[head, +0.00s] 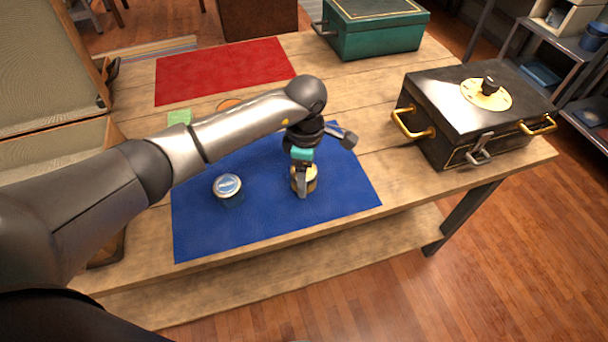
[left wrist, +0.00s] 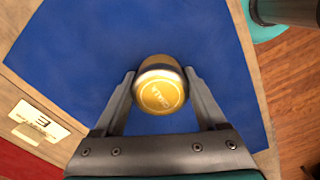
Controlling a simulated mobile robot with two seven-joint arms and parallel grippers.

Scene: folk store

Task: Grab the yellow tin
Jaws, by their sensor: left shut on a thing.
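The yellow tin (head: 311,181) stands on the blue mat (head: 260,225), right of its middle. In the left wrist view the tin (left wrist: 160,95) shows its round yellow lid with lettering, between the two fingers. My left gripper (head: 303,182) reaches down from above and is shut on the tin, with a finger on either side of it. A blue tin with a pale lid (head: 228,187) stands on the same mat to the left. My right gripper is in neither view.
A black box with gold handles (head: 455,110) stands at the table's right. A green box (head: 372,35) is at the back, and a red mat (head: 220,70) lies at the back left. A green card (head: 179,118) lies near my arm. The blue mat's front is clear.

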